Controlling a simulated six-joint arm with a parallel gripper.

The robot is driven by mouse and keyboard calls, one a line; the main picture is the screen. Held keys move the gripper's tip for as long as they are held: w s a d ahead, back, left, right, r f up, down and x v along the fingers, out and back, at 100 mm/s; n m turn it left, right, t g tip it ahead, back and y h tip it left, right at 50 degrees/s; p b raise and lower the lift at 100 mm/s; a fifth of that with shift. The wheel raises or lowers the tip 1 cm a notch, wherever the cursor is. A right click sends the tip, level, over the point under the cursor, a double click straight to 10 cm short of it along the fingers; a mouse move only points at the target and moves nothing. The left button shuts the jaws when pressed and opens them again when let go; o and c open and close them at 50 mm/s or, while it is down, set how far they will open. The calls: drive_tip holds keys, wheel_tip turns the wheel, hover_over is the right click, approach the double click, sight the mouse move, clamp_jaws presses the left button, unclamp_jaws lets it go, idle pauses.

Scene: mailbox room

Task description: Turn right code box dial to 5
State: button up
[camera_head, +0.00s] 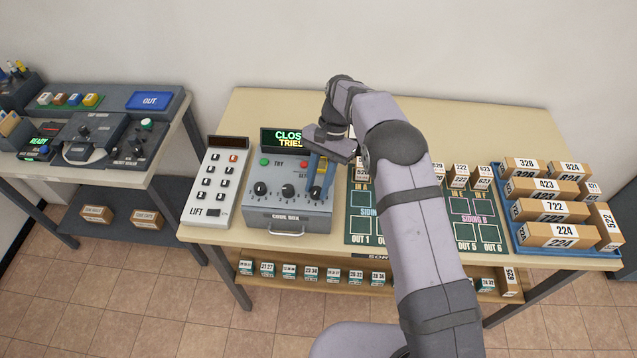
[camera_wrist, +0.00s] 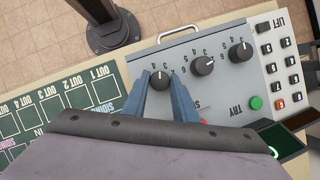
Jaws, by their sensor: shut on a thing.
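The grey code box (camera_head: 283,217) stands on the table with three black dials in a row. Its right dial (camera_head: 315,193) is between the fingers of my gripper (camera_head: 319,184). In the wrist view my gripper (camera_wrist: 163,82) has its two blue fingers on either side of this right dial (camera_wrist: 160,77), shut on it. The middle dial (camera_wrist: 203,66) and left dial (camera_wrist: 240,52) are free beside it. Some numbers round the right dial are hidden by the fingers, and I cannot tell its exact setting.
A green TRY button (camera_head: 264,161) and a partly covered display (camera_head: 281,138) reading "CLOS" and "TRIE" are behind the dials. The LIFT keypad (camera_head: 214,181) stands to the left. A green siding mat (camera_head: 359,226) lies to the right, and a blue tray (camera_head: 519,240) holds several boxes.

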sight(315, 188)
drive_tip(key=n+h, duration=0.1)
drive_tip(key=n, duration=0.1)
drive_tip(key=n+h, duration=0.1)
drive_tip(key=n, duration=0.2)
drive_tip(key=shift+a+n, duration=0.2)
drive_tip(key=shift+n, duration=0.1)
drive_tip(key=n+h, duration=0.2)
drive_tip(key=n, duration=0.3)
drive_tip(key=shift+a+n, duration=0.15)
drive_tip(key=shift+n, duration=0.15)
drive_tip(key=o, duration=1)
drive_tip(key=shift+o, duration=0.2)
drive_tip(key=shift+r, duration=0.15)
drive_tip(key=shift+r+b, duration=0.45)
drive_tip(key=shift+r, duration=0.1)
wheel_tip(315, 188, up, 9)
drive_tip(key=p, duration=0.2)
drive_tip(key=shift+f, duration=0.15)
